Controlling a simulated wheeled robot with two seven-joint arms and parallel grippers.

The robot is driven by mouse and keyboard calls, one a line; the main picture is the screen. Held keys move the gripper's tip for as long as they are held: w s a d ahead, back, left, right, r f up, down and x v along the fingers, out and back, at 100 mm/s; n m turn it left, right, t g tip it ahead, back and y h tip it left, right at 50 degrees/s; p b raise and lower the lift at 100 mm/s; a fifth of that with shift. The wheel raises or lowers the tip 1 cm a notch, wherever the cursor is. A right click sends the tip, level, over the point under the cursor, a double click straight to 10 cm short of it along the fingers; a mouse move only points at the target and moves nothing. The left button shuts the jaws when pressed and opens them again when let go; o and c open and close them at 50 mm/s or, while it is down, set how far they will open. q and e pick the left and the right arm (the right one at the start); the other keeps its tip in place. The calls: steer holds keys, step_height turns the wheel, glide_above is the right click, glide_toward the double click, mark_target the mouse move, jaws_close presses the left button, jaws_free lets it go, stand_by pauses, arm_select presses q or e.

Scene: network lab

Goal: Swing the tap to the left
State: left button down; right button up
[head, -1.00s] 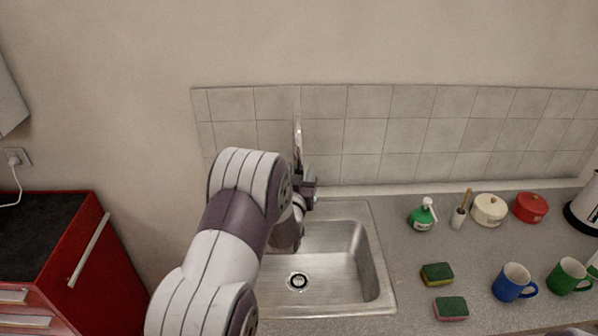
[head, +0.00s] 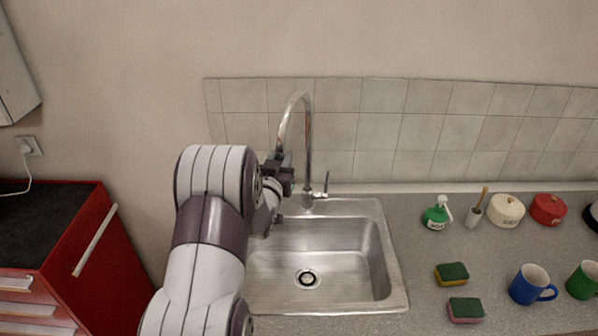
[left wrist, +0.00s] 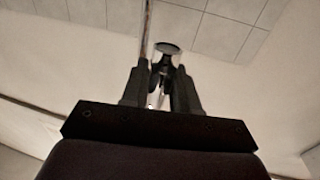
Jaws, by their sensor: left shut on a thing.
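The chrome tap (head: 309,140) stands at the back of the sink, its tall spout arching over to the left and its end pointing down. A small lever (head: 325,185) is at its base. My left gripper (head: 279,160) is shut on the spout's downward end, left of the upright pipe. In the left wrist view, the two dark fingers (left wrist: 161,78) close around the spout's end (left wrist: 166,48), with the thin upright pipe behind. The exact finger contact is hard to make out. My right gripper is not in view.
The steel sink (head: 385,290) lies below, its basin empty. To the right on the counter are a green soap bottle (head: 436,214), a brush in a holder (head: 474,215), sponges (head: 452,273), pots (head: 506,210) and mugs (head: 527,284). A red cabinet (head: 95,260) stands at left.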

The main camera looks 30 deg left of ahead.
arm_select(q)
steer(key=a+b, duration=0.3)
steer(key=a, duration=0.6)
steer(key=shift+w+a+b, duration=0.15)
steer(key=shift+b, duration=0.25)
steer(key=c, duration=1)
jaws_free()
steer(key=b+v, duration=0.4)
steer(key=v, duration=0.8)
steer(key=shift+s, duration=0.25)
